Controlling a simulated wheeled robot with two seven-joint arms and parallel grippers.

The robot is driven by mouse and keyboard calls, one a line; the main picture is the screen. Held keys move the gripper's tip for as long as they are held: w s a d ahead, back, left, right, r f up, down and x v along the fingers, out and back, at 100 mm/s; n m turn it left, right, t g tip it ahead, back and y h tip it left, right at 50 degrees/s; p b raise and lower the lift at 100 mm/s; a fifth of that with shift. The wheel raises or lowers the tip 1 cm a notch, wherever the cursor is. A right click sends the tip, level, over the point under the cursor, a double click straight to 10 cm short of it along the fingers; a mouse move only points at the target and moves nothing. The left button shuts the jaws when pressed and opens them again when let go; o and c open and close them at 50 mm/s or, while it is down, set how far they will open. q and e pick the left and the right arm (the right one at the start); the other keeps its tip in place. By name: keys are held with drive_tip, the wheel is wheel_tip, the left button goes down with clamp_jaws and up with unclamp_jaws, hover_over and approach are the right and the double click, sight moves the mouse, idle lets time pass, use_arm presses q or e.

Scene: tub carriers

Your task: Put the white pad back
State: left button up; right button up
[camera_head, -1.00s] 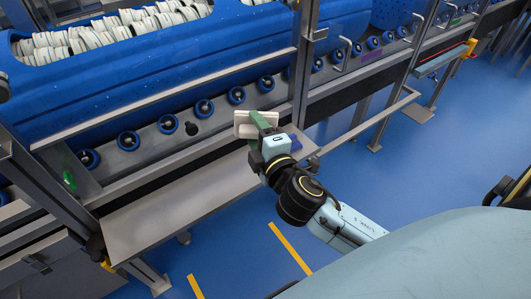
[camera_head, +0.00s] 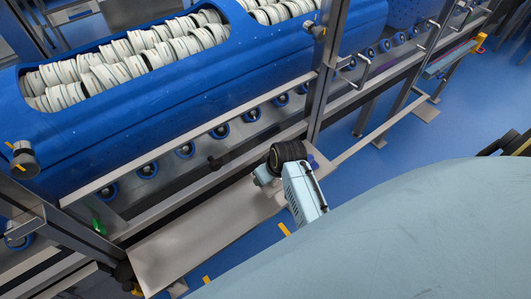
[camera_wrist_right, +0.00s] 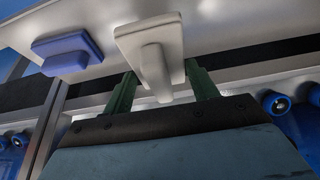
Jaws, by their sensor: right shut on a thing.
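The white pad (camera_wrist_right: 150,40) has a flat plate and a tapering grip. It shows in the right wrist view between the two green fingers of my right gripper (camera_wrist_right: 161,78), which is shut on it. The pad is close to a pale metal surface; I cannot tell whether it touches. A blue pad (camera_wrist_right: 66,54) of similar shape is on that surface, left of the white one and apart from it. In the head view my right wrist is over the right end of the metal shelf and hides the fingers and the white pad. My left gripper is not in view.
The metal shelf (camera_head: 190,232) is bare to the left of my wrist. A steel post (camera_head: 326,75) stands close behind my wrist. Behind the shelf runs a roller rail under a blue tub (camera_head: 130,115) of white rings. Blue floor is open at right.

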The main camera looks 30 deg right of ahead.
sight(268, 186)
wheel_tip(268, 186, down, 4)
drive_tip(key=shift+r+b, duration=0.2)
drive_tip(key=shift+b, duration=0.15)
wheel_tip(268, 186, down, 3)
drive_tip(key=shift+f+b, duration=0.15)
drive_tip(key=shift+b, duration=0.3)
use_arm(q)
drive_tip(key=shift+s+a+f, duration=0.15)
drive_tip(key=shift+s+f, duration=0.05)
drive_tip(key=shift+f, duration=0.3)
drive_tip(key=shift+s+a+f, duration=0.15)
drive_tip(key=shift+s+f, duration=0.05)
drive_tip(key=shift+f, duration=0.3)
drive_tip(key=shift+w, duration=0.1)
use_arm(e)
drive_tip(key=o, duration=0.9)
drive_tip(key=shift+f, duration=0.1)
drive_tip(key=shift+c, duration=0.2)
use_arm(q)
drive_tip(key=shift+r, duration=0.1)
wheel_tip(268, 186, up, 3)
drive_tip(key=p, duration=0.3)
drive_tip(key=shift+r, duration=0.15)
use_arm(e)
drive_tip(key=v, duration=1.2)
